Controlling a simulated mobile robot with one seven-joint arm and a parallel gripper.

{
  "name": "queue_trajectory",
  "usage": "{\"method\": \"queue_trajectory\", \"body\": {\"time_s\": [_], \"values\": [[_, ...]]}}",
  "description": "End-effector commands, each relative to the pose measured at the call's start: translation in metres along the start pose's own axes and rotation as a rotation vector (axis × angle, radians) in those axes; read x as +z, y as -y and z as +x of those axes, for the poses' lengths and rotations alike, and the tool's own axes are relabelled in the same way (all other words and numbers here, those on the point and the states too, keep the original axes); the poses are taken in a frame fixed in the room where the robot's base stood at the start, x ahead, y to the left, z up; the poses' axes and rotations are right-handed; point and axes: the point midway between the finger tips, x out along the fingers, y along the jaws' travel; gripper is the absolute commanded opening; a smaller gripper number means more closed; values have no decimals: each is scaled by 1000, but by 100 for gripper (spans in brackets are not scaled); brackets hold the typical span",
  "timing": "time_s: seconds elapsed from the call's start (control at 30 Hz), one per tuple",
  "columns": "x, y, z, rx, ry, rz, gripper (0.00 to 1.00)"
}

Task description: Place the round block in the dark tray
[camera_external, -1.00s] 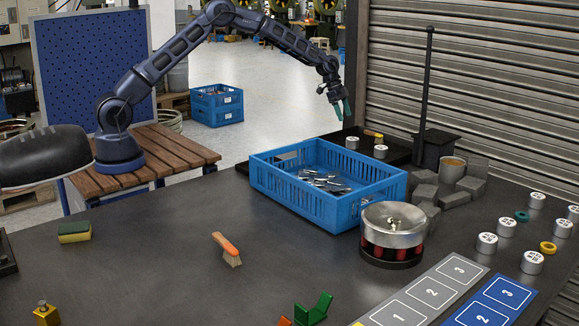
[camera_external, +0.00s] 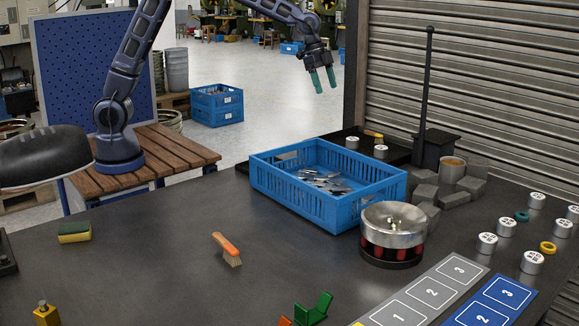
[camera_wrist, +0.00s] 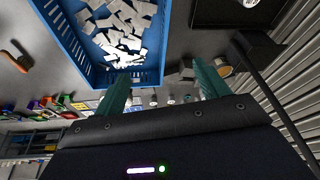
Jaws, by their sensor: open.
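The dark tray (camera_external: 398,150) lies at the back of the table behind the blue crate. Two silver-white round blocks (camera_external: 353,142) (camera_external: 381,151) with marked tops stand in it, with a small yellow piece behind them. More round blocks (camera_external: 507,227) stand on the table at the right. My gripper (camera_external: 325,82) hangs in the air above and left of the tray, teal fingers pointing down. It is open and empty. In the wrist view the fingers (camera_wrist: 163,85) are apart with nothing between them, and part of the dark tray (camera_wrist: 222,15) shows at the top.
The blue crate (camera_external: 292,207) with metal pieces stands in front of the tray. A dark post (camera_external: 427,95) rises right of it, near grey blocks (camera_external: 455,193) and a cup. A round metal device (camera_external: 392,235), a brush (camera_external: 228,250) and numbered mats (camera_external: 430,290) are nearer.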

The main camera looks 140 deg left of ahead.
Motion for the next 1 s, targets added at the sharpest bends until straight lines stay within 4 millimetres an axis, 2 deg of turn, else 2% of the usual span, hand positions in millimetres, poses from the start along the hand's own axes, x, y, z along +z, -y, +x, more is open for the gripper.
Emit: {"method": "queue_trajectory", "body": {"time_s": [0.03,0.1,0.27,0.4,0.47,0.7,0.87,1.0], "values": [[-5,-30,-16,-1,-1,17,74],[-7,-66,-32,0,2,31,74],[-3,-144,-71,0,3,60,74],[11,-208,-101,2,2,84,74],[20,-234,-114,3,1,92,74],[69,-326,-159,11,-11,125,74],[112,-375,-183,21,-20,142,74],[154,-411,-200,33,-33,157,74]]}}
